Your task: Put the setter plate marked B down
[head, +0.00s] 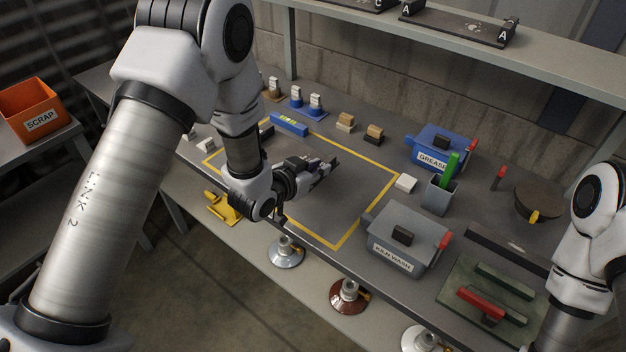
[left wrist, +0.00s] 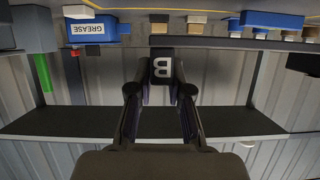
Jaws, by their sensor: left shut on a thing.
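My left gripper (head: 322,170) is low over the yellow-outlined area (head: 372,198) of the bench. It is shut on a dark block marked B, part of the setter plate (left wrist: 162,67), which shows between the fingertips (left wrist: 158,92) in the left wrist view. The letter appears upside down there. The rest of the plate is hidden or cannot be told from the dark bench in the head view, so I cannot tell whether it touches the bench. My right arm shows at the right edge of the head view; its gripper is out of view.
Plates marked A (head: 458,27) and C lie on the upper shelf (head: 560,62). A blue grease box (head: 437,148), a grey kiln wash box (head: 400,238) and a grey cup (head: 439,195) stand right of the outline. Small insulators and blocks stand behind it. The outlined area's front is clear.

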